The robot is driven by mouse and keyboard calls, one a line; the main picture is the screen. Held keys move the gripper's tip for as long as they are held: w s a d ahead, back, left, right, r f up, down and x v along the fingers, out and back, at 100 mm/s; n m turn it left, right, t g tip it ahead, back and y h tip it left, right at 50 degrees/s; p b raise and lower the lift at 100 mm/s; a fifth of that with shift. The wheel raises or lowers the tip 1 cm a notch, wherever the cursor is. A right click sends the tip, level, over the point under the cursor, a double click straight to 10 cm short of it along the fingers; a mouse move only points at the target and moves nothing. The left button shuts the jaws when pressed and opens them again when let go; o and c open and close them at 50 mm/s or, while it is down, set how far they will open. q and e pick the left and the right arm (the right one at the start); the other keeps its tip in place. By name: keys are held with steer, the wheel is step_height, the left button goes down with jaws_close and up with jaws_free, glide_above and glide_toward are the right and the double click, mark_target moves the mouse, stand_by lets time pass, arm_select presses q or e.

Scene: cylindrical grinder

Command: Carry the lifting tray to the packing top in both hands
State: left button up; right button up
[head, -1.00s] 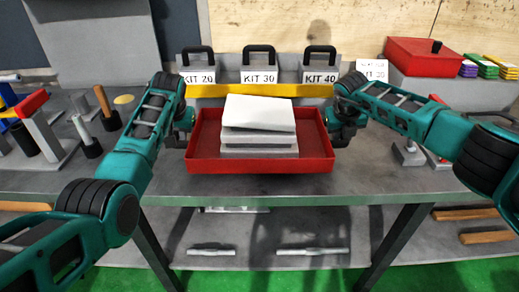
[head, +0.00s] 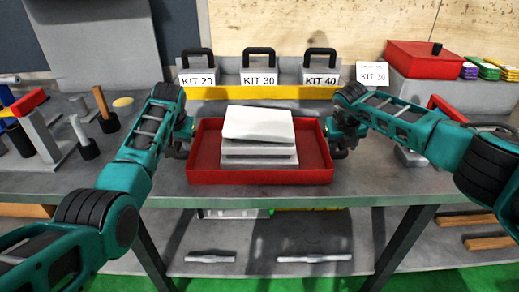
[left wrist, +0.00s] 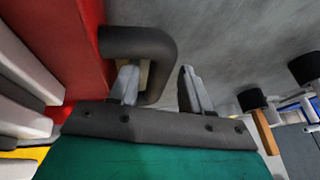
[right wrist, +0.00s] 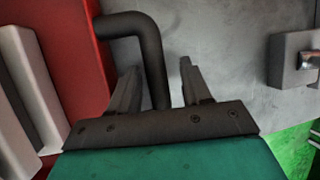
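The red lifting tray (head: 205,175) sits on the grey bench top in the head view, holding a stack of pale slabs (head: 258,124), the top one slightly askew. My left gripper (head: 178,148) is at the tray's left end and my right gripper (head: 340,148) at its right end. In the left wrist view the dark left handle (left wrist: 165,58) lies between the open fingers (left wrist: 158,85), with one finger inside the loop. In the right wrist view the right handle (right wrist: 148,55) lies between open fingers (right wrist: 158,82). Neither gripper appears clamped.
A yellow-fronted rack with kit signs (head: 259,80) stands close behind the tray. Upright tools (head: 105,110) stand at left, a red lidded box (head: 427,58) at back right. A strip of bench (head: 260,192) before the tray is clear. A shelf with metal rods lies below.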

arm_select(q)
steer(key=shift+o, duration=0.3)
steer(key=shift+f, duration=0.1)
arm_select(e)
steer(key=shift+o, duration=0.3)
steer(key=shift+a, duration=0.1)
arm_select(q)
steer(key=v, duration=1.1)
steer(key=shift+s+d+r, duration=0.1)
steer(key=shift+s+r, duration=0.05)
steer(key=shift+r, duration=0.3)
arm_select(e)
steer(key=v, duration=1.2)
